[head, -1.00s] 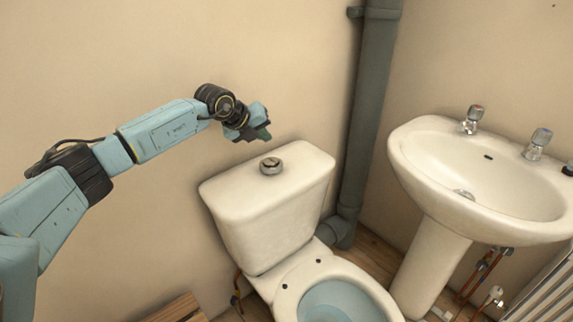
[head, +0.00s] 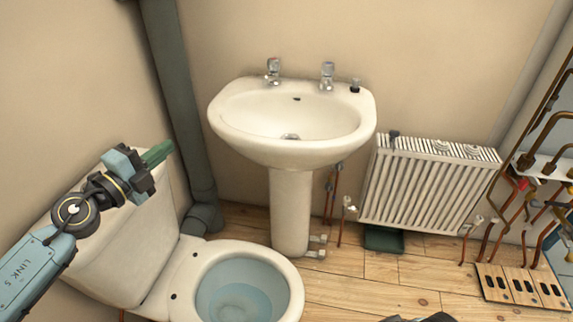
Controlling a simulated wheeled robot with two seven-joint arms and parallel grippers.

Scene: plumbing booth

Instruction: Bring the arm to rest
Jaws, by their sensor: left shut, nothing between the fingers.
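My left arm comes in from the left edge. Its gripper (head: 158,154) is shut and empty, with green fingers pointing right and slightly up. In the picture it lies over the upper part of the toilet cistern (head: 110,255), and I cannot tell how far above it the fingers are. The arm hides part of the cistern, and its flush button is not visible. My right gripper is not clearly in view; only a dark shape shows at the bottom edge.
The toilet bowl (head: 243,288) is open below the cistern. A grey pipe (head: 181,100) stands behind it. A pedestal washbasin (head: 292,150), a white radiator (head: 425,190) and copper pipework (head: 540,190) stand to the right. A slotted wooden board (head: 522,287) lies on the floor.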

